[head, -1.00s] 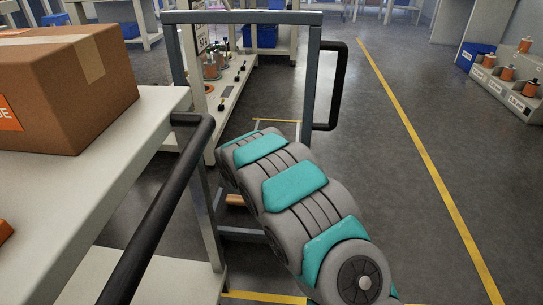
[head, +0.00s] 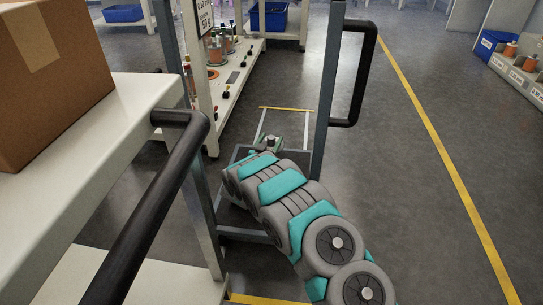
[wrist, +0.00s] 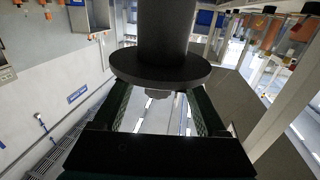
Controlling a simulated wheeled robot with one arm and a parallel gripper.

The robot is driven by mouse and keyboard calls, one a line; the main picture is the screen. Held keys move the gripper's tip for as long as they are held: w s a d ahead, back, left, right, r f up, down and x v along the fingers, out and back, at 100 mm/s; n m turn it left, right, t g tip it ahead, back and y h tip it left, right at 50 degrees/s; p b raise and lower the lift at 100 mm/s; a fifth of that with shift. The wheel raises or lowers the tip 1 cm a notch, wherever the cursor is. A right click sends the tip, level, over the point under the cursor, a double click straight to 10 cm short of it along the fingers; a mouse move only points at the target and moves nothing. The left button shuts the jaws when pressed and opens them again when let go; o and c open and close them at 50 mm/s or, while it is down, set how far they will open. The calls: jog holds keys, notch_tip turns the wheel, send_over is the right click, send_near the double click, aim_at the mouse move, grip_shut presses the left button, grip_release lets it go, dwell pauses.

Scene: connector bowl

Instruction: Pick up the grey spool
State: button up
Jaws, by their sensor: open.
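My gripper (head: 269,142) is at the far end of my arm, short of the bench and to the right of the spools in the picture. In the wrist view my gripper (wrist: 158,105) has its two dark green fingers apart. A dark cylinder with a wide disc fills the upper middle of that view; I cannot tell what it is.
A cardboard box (head: 55,75) sits on the white table (head: 95,135) at left, with a black handle (head: 160,205) along its side. A grey upright (head: 326,95) with a black handle (head: 364,75) stands beside my arm. Open floor (head: 415,215) lies right.

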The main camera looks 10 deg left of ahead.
jog(key=shift+x, duration=1.6)
jog(key=shift+f, duration=0.15)
jog(key=shift+c, duration=0.3)
jog(key=shift+d, duration=0.1)
grip_shut()
